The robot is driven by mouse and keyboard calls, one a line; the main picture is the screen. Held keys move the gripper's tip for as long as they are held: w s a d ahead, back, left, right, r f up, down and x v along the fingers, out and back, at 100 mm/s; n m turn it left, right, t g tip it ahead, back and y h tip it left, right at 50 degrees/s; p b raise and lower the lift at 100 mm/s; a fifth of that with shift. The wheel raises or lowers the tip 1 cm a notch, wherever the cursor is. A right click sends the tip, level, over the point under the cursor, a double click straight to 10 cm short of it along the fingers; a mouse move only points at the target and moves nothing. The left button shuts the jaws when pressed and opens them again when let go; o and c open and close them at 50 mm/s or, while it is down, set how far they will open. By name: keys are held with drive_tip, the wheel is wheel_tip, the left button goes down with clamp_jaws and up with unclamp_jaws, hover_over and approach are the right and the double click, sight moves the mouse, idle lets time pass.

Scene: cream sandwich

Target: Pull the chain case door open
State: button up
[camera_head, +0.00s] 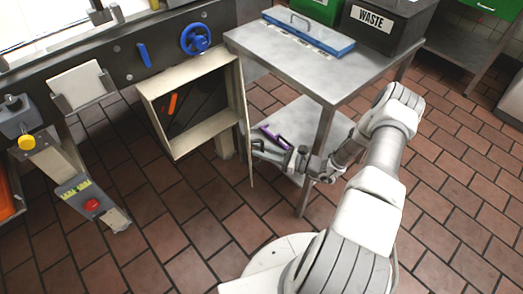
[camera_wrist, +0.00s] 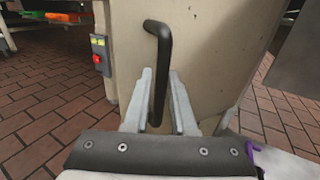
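The chain case (camera_head: 146,92) is a cream, shallow box fixed to the machine in the head view. Its front is open, and dark panels and an orange part show inside. Its door (camera_head: 247,135) stands swung out at the case's right side, seen nearly edge-on. In the wrist view the cream door face (camera_wrist: 215,50) fills the middle. A black bent handle (camera_wrist: 160,45) stands out from it. My gripper (camera_wrist: 161,80) has one finger on each side of the handle's upright part, closed in around it. In the head view, my gripper (camera_head: 258,148) is at the door's right face.
A steel table (camera_head: 290,65) with a lower shelf stands close right of the door and beside my arm. It bears a blue lid (camera_head: 308,34) and a dark WASTE bin (camera_head: 385,30). A blue handwheel (camera_head: 195,39) sits above the case.

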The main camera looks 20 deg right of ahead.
drive_tip(key=shift+o, duration=1.4)
drive_tip(key=p+v, duration=0.2)
drive_tip(key=v, duration=1.5)
drive_tip(key=shift+d, duration=0.15)
drive_tip(key=shift+s+r, duration=0.1)
